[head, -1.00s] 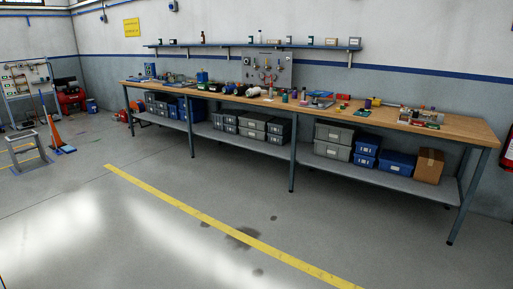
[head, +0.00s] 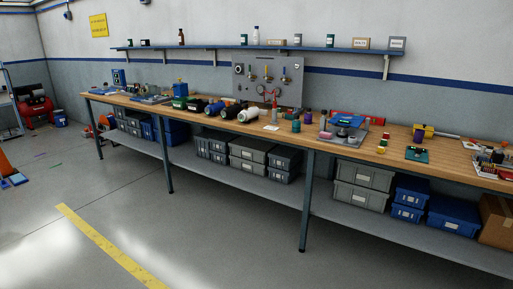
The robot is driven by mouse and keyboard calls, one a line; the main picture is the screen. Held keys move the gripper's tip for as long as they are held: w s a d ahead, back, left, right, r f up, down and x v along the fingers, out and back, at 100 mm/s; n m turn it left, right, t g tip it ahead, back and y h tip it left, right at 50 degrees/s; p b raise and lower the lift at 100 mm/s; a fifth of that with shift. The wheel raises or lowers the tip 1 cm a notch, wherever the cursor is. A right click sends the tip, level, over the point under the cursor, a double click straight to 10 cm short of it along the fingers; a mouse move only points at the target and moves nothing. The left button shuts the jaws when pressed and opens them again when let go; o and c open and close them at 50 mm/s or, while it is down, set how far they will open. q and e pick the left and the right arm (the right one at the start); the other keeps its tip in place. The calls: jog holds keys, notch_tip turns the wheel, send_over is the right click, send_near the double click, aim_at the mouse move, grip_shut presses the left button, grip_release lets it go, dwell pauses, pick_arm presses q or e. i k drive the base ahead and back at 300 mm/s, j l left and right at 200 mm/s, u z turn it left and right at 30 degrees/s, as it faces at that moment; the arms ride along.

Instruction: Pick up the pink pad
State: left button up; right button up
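A small pink item (head: 326,135), which looks like the pink pad, lies on the long wooden workbench (head: 225,127), right of the middle. It is at the front left of a grey tray-like plate (head: 345,133). It is too small here to tell its exact shape or whether it touches the plate. Neither of my grippers shows in the head view.
Bottles and tools crowd the bench top, including a purple-topped one (head: 308,117) and a green one (head: 296,125). Grey bins (head: 362,187) and blue bins (head: 453,216) fill the shelf below. The floor in front, with a yellow line (head: 110,247), is clear.

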aim_at(322, 134)
jog(key=i+z, duration=0.15)
jog(key=i, duration=0.35)
jog(key=i+j+z, duration=0.2)
jog(key=i, duration=0.25)
jog(key=i+j+z, duration=0.15)
jog(key=i, duration=0.3)
jog(key=i+j+z, duration=0.2)
jog(key=i, duration=0.3)
